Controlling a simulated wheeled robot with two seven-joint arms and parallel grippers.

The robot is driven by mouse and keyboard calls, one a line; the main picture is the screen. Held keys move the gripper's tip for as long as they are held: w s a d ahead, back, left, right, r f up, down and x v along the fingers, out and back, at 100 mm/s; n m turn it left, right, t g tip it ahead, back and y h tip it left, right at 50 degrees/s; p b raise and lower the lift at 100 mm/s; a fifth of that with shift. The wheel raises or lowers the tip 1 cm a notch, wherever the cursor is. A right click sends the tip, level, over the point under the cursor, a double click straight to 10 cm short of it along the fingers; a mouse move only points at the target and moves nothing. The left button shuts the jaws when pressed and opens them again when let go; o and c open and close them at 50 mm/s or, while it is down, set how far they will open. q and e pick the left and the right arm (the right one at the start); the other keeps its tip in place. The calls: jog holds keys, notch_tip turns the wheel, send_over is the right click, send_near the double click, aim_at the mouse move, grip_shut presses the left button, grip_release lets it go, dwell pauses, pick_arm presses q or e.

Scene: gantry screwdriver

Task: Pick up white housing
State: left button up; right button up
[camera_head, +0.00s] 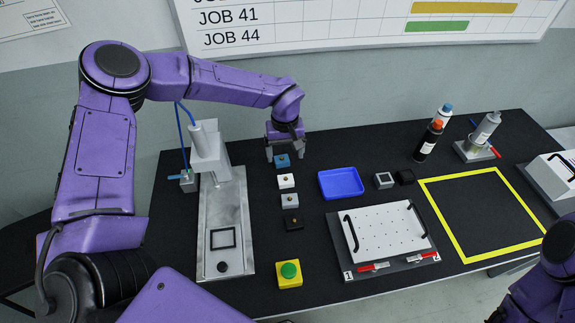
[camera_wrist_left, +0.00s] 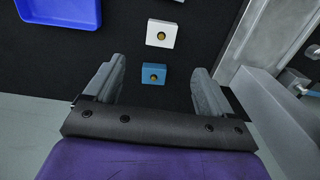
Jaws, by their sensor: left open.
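The white housing (camera_head: 286,181) is a small block with a brass-coloured round centre, in a column of similar blocks on the black table. It also shows in the left wrist view (camera_wrist_left: 163,33), just beyond the fingertips. The blue housing (camera_head: 282,160) is behind it in the head view; in the left wrist view the blue housing (camera_wrist_left: 153,74) lies between my fingers. My left gripper (camera_head: 284,153) is open and empty above the blue end of the column, its fingers (camera_wrist_left: 158,70) spread wide. My right gripper is out of view.
Grey (camera_head: 289,200) and black (camera_head: 291,223) housings continue the column. The screwdriver gantry (camera_head: 209,155) stands on a metal plate to the left, a blue tray (camera_head: 341,183) to the right. A yellow button box (camera_head: 289,273) sits in front. Bottles stand at the back right.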

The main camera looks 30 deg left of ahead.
aim_at(286, 177)
pick_arm(q)
jog(key=shift+w+a+f, duration=0.1)
jog(key=shift+f, duration=0.5)
jog(key=shift+w+a+f, duration=0.1)
jog(key=shift+f, duration=0.45)
jog(key=shift+s+d+f+p, duration=0.2)
jog(key=shift+s+f+p, duration=0.3)
jog(key=shift+f, duration=0.45)
jog(key=shift+s+f, duration=0.25)
jog(key=shift+f, duration=0.05)
jog(key=f, duration=0.1)
jog(key=f+p, duration=0.1)
jog(key=f, duration=0.1)
jog(key=f+p, duration=0.1)
jog(key=f, duration=0.1)
jog(key=shift+w+d+f, duration=0.2)
jog(key=shift+w+d, duration=0.05)
jog(key=shift+s+r, duration=0.1)
jog(key=shift+s, duration=0.05)
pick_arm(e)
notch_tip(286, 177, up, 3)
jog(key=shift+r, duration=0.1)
pick_arm(q)
jog(key=c, duration=1.2)
